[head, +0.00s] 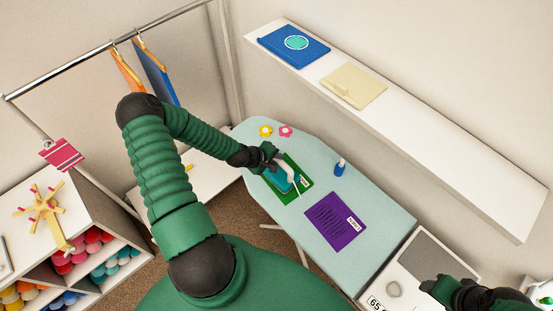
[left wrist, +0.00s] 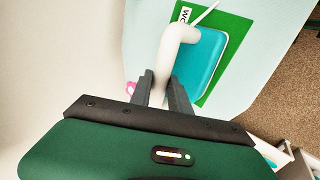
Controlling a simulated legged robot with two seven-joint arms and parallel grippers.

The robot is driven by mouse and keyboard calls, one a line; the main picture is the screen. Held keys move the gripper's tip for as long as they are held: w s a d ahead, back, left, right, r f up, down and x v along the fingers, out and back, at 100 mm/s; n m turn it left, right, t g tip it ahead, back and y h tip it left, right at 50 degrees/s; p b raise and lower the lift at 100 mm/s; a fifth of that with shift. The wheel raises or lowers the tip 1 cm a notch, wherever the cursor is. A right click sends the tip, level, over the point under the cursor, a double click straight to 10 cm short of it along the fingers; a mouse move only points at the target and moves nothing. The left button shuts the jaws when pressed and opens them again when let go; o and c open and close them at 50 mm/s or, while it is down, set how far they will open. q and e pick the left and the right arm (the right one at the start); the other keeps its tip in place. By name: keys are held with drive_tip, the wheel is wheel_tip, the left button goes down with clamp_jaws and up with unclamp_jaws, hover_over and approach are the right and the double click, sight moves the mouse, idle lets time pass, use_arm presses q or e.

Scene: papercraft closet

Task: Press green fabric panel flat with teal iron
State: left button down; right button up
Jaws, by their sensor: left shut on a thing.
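The green fabric panel (head: 300,178) lies flat on the light blue ironing board (head: 380,205). It also shows in the left wrist view (left wrist: 232,32). The teal iron (head: 281,181) is over the panel's left part; I cannot tell whether its sole touches the cloth. In the left wrist view the teal iron body (left wrist: 204,58) covers much of the panel. My left gripper (head: 266,154) is shut on the iron's white handle (left wrist: 170,55). My right gripper (head: 436,287) is at the lower right, away from the board, and its fingers are not clear.
A purple panel (head: 335,222), a small blue bottle (head: 340,167) and yellow and pink flowers (head: 285,131) are on the board. A white shelf (head: 430,140) with folded items runs along the wall. A white machine (head: 415,262) stands at the board's right end.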

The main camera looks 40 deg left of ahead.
use_arm(q)
drive_tip(key=shift+w+a+f, duration=0.15)
drive_tip(key=shift+a, duration=0.3)
drive_tip(key=shift+a+f, duration=0.1)
drive_tip(key=shift+f, duration=0.05)
drive_tip(key=shift+d+f+b, duration=0.1)
drive_tip(key=shift+d+b, duration=0.2)
drive_tip(key=shift+b, duration=0.05)
drive_tip(key=shift+d+f, duration=0.1)
drive_tip(key=shift+f, duration=0.05)
use_arm(e)
drive_tip(key=shift+w+a+f, duration=0.1)
drive_tip(key=shift+a+f, duration=0.15)
drive_tip(key=shift+f, duration=0.15)
drive_tip(key=shift+a, duration=0.1)
